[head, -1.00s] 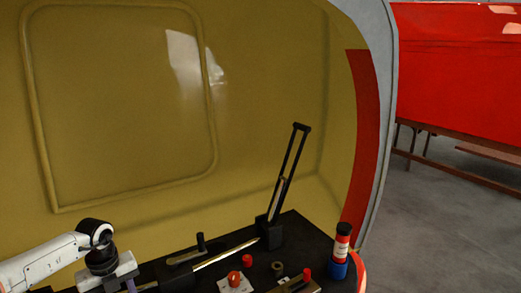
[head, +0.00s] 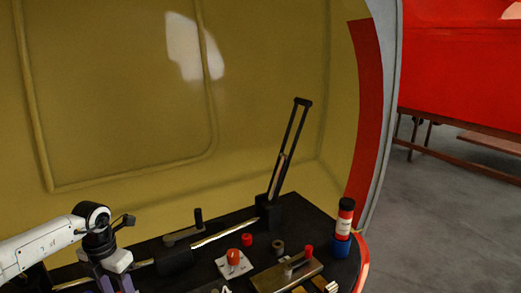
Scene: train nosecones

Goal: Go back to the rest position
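My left arm comes in from the left, and my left gripper (head: 116,284) points down over the left part of the black control desk (head: 210,270). Its purple-grey fingers show only in part; their tips are cut off by the bottom edge, so I cannot tell how far apart they are. I see nothing held in the visible part. My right gripper is not in view.
The desk carries a tall black lever (head: 290,150), a crank handle (head: 183,234), a red knob (head: 234,257), a brass plate (head: 285,277) and a red-and-black cylinder on a blue base (head: 342,246). A yellow wall (head: 120,90) stands behind. Grey floor lies right.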

